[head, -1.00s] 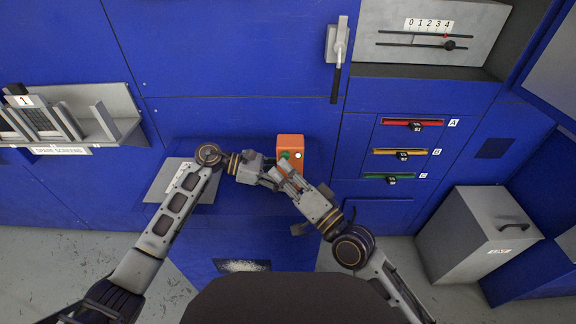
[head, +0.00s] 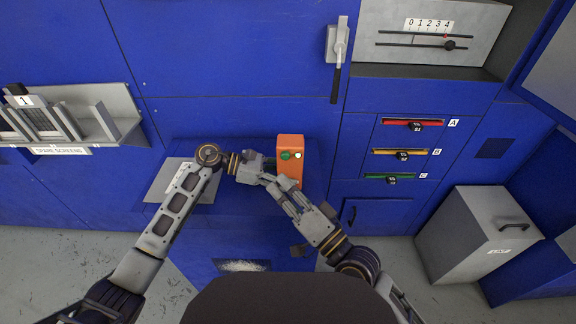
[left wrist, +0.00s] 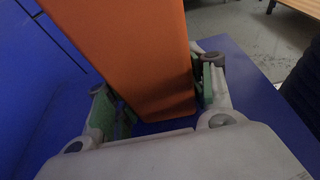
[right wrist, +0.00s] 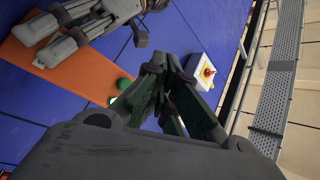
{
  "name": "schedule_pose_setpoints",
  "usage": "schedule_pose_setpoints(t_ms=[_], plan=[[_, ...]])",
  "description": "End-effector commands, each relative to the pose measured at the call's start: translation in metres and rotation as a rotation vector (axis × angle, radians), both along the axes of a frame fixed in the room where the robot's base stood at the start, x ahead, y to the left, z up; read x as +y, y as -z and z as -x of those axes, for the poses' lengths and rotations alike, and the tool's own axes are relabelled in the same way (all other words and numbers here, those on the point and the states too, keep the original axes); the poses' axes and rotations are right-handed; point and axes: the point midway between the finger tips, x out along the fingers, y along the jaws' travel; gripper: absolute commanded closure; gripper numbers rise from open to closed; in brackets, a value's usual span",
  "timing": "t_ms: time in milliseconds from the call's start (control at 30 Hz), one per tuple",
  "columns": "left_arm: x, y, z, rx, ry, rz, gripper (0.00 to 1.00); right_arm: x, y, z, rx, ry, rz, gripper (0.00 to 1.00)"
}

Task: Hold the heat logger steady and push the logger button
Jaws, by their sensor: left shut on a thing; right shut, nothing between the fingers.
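The orange heat logger (head: 291,142) stands on a blue ledge against the blue machine front. A green button (head: 285,155) and a small white round spot (head: 298,156) show on its face. My left gripper (head: 270,172) is shut on the logger; in the left wrist view its fingers (left wrist: 158,95) press the orange body (left wrist: 150,50) from both sides. My right gripper (head: 282,184) is shut and empty, in front of and below the button. In the right wrist view the closed fingertips (right wrist: 168,62) are beside the green button (right wrist: 124,84), apart from it in the picture.
A grey plate (head: 168,180) lies left of the logger. Red, yellow and green slots (head: 400,152) are at the right, with a lever (head: 338,50) above. A rack of screens (head: 75,122) is at the left and a grey bin (head: 478,235) at the right.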

Motion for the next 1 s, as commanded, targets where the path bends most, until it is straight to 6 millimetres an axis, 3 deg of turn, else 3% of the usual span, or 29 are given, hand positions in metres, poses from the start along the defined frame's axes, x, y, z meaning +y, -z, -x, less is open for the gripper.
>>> schedule_pose_setpoints(t_ms=[467, 500, 667, 1000], plan=[[0.0003, 0.0015, 0.0002, 0.002, 0.000, -0.002, 0.60, 0.0002, 0.0002, 0.0105, 0.000, 0.001, 0.001, 1.00], [0.0003, 0.0015, 0.0003, 0.002, 0.000, -0.002, 0.43, 0.0002, 0.0002, 0.0105, 0.000, 0.001, 0.001, 1.00], [0.0002, 0.0010, 0.0002, 0.001, 0.000, -0.001, 0.22, 0.0002, 0.0002, 0.0104, -0.001, 0.000, 0.001, 1.00], [0.0003, 0.0001, 0.0000, 0.000, 0.000, 0.000, 0.21, 0.0002, 0.0001, 0.0103, 0.001, 0.001, 0.000, 1.00]])
